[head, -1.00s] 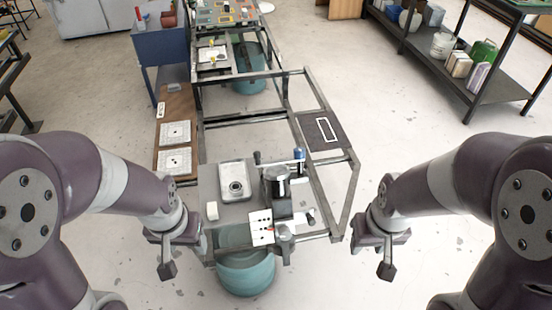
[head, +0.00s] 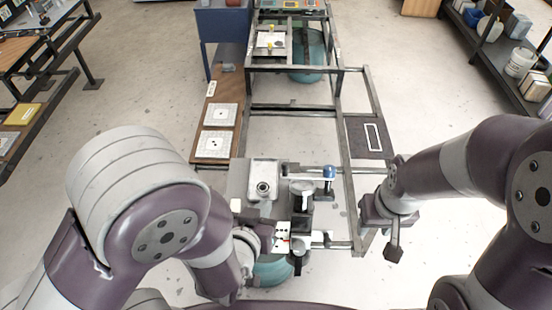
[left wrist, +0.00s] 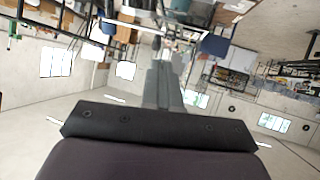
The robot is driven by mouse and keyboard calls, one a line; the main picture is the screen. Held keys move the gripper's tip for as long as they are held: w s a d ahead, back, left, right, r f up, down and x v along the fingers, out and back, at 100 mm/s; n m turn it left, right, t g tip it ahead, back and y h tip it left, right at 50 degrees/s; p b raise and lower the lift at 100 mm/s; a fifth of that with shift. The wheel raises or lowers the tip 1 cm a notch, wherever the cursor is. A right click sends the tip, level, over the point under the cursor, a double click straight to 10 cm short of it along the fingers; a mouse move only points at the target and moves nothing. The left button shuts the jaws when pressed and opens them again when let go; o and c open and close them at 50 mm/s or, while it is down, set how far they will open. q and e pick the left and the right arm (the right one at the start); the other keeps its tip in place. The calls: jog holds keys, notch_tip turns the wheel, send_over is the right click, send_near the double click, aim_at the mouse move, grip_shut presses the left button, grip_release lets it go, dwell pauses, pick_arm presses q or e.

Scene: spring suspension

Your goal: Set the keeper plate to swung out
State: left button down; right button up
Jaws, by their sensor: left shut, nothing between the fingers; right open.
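The bench fixture in the head view carries a grey block with a round ring (head: 263,187), a dark cylinder with a silver top (head: 302,190) and a blue-topped post (head: 329,175). A white card with red and black marks (head: 283,243) is at its front. I cannot tell which part is the keeper plate, or its position. My left gripper (head: 266,233) is beside the card's left side, partly hidden by its own wrist; whether it touches is unclear. Its fingers, shut and empty, show in the left wrist view (left wrist: 165,88). My right gripper (head: 393,250) is open, right of the frame and apart from it.
A metal frame (head: 346,190) surrounds the fixture, with a teal drum (head: 273,270) below. A brown board (head: 225,112) with two white patterned squares lies at the left. A dark panel with a white outline (head: 372,137) is at the right.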

aim_at(285, 170)
pick_arm(q)
jog(key=shift+s+r+t, duration=0.2)
jog(key=shift+r+t, duration=0.3)
jog(key=shift+r, duration=0.05)
jog(key=shift+w, duration=0.1)
jog(key=x, duration=0.7)
jog(key=p+x, duration=0.1)
jog(key=x, duration=0.6)
jog(key=shift+d, duration=0.2)
jog(key=shift+h, duration=0.3)
